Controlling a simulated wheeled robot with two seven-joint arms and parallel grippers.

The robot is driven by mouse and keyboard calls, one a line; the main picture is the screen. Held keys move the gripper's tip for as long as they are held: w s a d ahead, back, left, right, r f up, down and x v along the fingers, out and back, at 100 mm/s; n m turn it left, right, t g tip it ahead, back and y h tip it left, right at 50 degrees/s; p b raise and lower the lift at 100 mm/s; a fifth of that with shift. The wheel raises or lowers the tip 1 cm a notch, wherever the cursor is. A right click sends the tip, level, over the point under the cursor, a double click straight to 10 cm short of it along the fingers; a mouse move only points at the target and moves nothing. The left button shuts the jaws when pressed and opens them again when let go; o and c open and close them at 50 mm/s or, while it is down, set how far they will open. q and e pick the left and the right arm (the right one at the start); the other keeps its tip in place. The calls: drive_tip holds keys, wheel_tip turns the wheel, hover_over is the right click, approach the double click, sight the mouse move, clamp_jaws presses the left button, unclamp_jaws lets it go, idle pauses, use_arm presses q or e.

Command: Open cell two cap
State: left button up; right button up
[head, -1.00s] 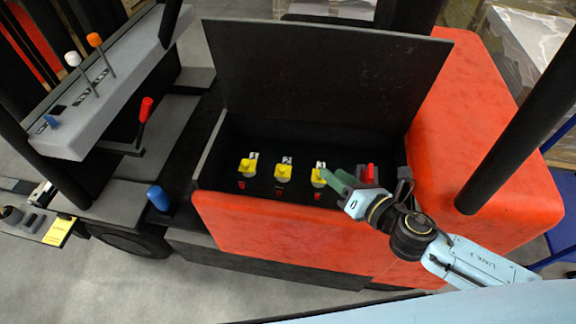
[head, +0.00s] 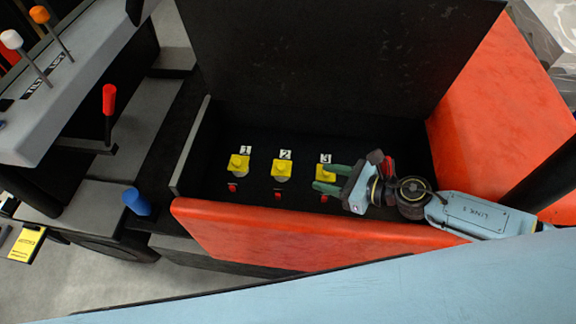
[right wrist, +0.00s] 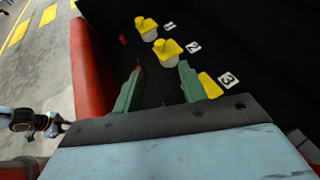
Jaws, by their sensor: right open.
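Cell two's yellow cap (head: 283,168) sits on its pale neck below the label 2 in the open battery box. In the right wrist view the cell two cap (right wrist: 166,47) is ahead of my fingers, apart from them. My right gripper (head: 322,178) is open inside the box, by cell three's yellow cap (head: 325,171), which it partly hides. In the right wrist view its green fingers (right wrist: 155,88) are spread, with bare dark floor between them. Cell one's yellow cap (head: 238,162) is farthest left. My left gripper is not in view.
The black lid (head: 335,60) stands raised behind the box. The orange-red front wall (head: 290,240) borders it. Small red pieces (head: 278,195) lie in front of the caps. A red-handled lever (head: 109,100) and a blue knob (head: 137,200) stand to the left.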

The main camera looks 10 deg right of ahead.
sight(281, 166)
drive_tip(key=x, duration=1.1)
drive_tip(key=shift+w+a+f, duration=0.15)
drive_tip(key=shift+w+a, duration=0.1)
drive_tip(key=shift+a, duration=0.05)
clamp_jaws()
